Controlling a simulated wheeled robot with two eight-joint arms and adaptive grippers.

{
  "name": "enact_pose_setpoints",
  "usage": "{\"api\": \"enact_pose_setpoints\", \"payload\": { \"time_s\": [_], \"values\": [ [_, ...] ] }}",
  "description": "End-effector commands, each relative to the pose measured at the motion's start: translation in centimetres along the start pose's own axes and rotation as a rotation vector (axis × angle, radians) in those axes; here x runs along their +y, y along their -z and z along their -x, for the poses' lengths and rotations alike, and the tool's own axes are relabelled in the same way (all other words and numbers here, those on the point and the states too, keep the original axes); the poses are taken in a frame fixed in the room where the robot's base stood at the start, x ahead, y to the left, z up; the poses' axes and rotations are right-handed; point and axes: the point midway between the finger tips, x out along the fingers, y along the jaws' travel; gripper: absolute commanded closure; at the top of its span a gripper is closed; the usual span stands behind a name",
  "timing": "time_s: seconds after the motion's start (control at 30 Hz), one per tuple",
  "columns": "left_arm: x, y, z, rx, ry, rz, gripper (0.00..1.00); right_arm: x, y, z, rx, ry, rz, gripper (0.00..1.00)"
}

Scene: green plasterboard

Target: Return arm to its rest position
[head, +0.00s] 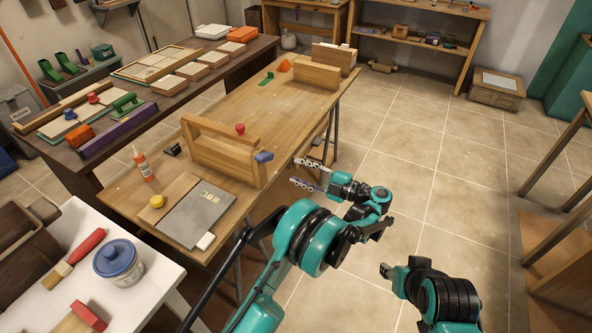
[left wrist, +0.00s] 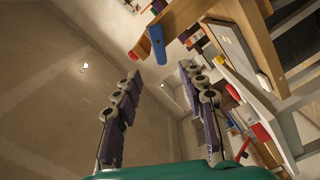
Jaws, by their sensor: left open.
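My left gripper (head: 297,172) is open and empty. It hangs over the floor just right of the wooden workbench (head: 285,107), near its right edge. In the left wrist view its two fingers (left wrist: 160,72) stand apart with nothing between them. The blue clamp handle (head: 263,157) on the wooden box assembly (head: 215,157) is close to the left of the fingertips and apart from them. It also shows in the left wrist view as a blue piece (left wrist: 157,45).
A white table (head: 38,300) with a blue-lidded jar (head: 117,262) stands at lower left. A wooden frame (head: 555,240) stands at right. The tiled floor (head: 450,150) between is clear.

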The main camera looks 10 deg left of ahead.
Motion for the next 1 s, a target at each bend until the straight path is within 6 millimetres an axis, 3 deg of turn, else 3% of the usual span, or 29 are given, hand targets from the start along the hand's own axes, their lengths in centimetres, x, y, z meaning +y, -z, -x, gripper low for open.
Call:
{"api": "enact_pose_setpoints", "payload": {
  "time_s": [0.37, 0.47, 0.57, 0.7, 0.8, 0.9, 1.0],
  "values": [
    [0.2, 0.0, -0.1, -0.001, -0.003, 0.001, 0.59, 0.0, 0.0, 0.0, 0.0, 0.0, 0.0, 0.6],
    [2.0, 0.4, -0.8, -0.018, -0.041, 0.013, 0.59, 0.0, 0.0, 0.0, 0.0, 0.0, 0.0, 0.6],
    [6.6, 1.4, -2.2, -0.067, -0.142, 0.039, 0.59, 0.0, 0.0, 0.0, 0.0, 0.0, 0.0, 0.6],
    [16.6, 4.2, -4.3, -0.194, -0.387, 0.063, 0.59, 0.0, 0.0, 0.0, 0.0, 0.0, 0.0, 0.6],
    [22.7, 6.5, -4.3, -0.306, -0.573, 0.039, 0.59, 0.0, 0.0, 0.0, 0.0, 0.0, 0.0, 0.6],
    [26.8, 8.8, -3.5, -0.425, -0.74, -0.022, 0.59, 0.0, 0.0, 0.0, 0.0, 0.0, 0.0, 0.6],
    [28.7, 10.8, -2.0, -0.553, -0.881, -0.119, 0.59, 0.0, 0.0, 0.0, 0.0, 0.0, 0.0, 0.6]
  ]
}}
